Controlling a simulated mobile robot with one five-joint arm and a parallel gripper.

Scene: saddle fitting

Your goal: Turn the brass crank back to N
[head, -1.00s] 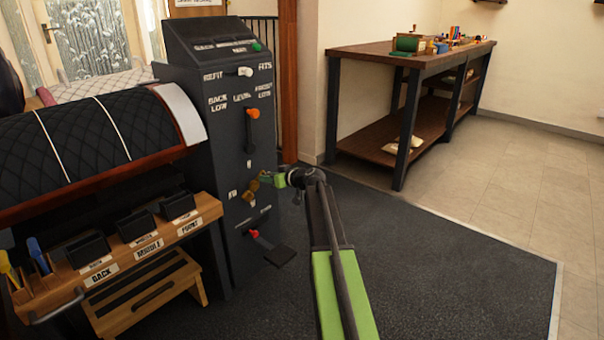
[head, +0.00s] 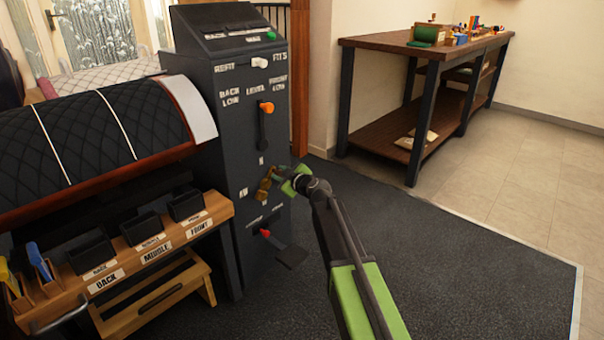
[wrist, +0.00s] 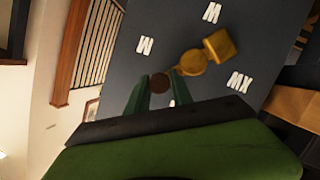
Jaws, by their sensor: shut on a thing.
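The brass crank (head: 264,190) sits on the front of the dark grey cabinet, below the orange-knobbed lever. In the wrist view the crank (wrist: 194,63) shows a round brass part and a blockier brass end at its upper right. My gripper (head: 283,182) is at the crank, on its right side in the head view. In the wrist view the green fingers of my gripper (wrist: 160,84) are shut on a brown round piece, seemingly the crank's handle end. White letter marks (wrist: 212,13) surround the crank; which one it points to I cannot tell surely.
The orange-knobbed lever (head: 266,108) is above the crank, and a red-knobbed lever (head: 265,233) is below it. A black quilted saddle panel (head: 95,135) and a wooden rack (head: 150,250) stand left. A workbench (head: 420,44) stands back right. Dark floor mat to the right is clear.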

